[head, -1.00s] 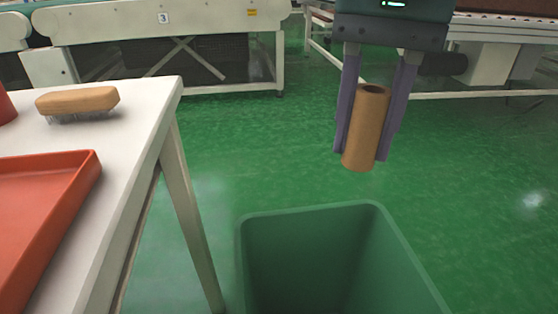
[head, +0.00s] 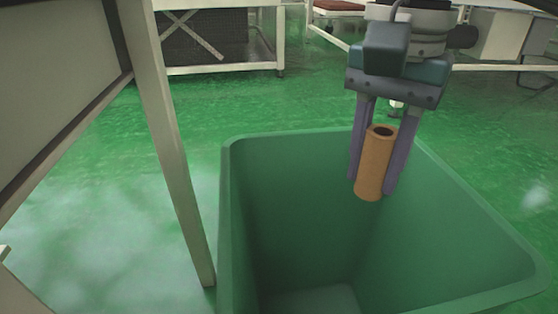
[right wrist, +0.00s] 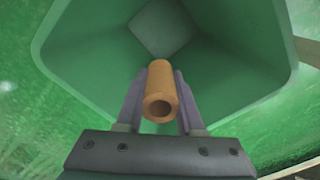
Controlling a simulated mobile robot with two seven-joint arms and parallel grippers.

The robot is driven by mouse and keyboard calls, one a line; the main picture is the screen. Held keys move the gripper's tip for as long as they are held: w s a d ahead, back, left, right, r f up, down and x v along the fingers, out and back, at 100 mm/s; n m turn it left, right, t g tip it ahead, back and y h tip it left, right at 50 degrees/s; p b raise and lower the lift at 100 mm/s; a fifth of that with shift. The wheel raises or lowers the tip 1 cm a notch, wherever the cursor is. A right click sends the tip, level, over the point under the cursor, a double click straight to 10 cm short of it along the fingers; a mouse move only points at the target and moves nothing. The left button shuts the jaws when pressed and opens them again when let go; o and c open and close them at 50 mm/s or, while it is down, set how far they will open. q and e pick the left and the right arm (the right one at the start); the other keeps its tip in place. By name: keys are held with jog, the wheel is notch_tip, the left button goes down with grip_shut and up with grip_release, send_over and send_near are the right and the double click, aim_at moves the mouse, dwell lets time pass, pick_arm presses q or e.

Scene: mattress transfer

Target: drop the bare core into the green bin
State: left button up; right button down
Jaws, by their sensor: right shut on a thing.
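The bare core (head: 374,165) is a brown hollow cardboard tube, held nearly upright. My right gripper (head: 376,180) is shut on it, one finger on each side. The green bin (head: 290,145) stands open on the floor. In the head view the core overlaps the bin's far and right inner wall. In the right wrist view the core (right wrist: 160,92) lies between the fingers (right wrist: 160,100), over the mouth of the bin (right wrist: 85,60), whose floor shows beyond it. The bin's visible floor looks empty. My left gripper is not in view.
A white table leg (head: 170,140) stands close to the left of the bin. A conveyor frame (head: 225,68) and other machine frames stand at the back. The green floor (head: 290,105) between them and the bin is clear.

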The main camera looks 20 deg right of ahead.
notch_tip(320, 180, down, 4)
jog(key=shift+r+b, duration=0.1)
jog(key=shift+b, duration=1.15)
jog(key=shift+c, duration=2.3)
grip_release()
notch_tip(320, 180, up, 10)
jog(key=p, duration=0.6)
send_over(368, 190)
jog(key=d, duration=0.1)
jog(key=shift+w, duration=0.45)
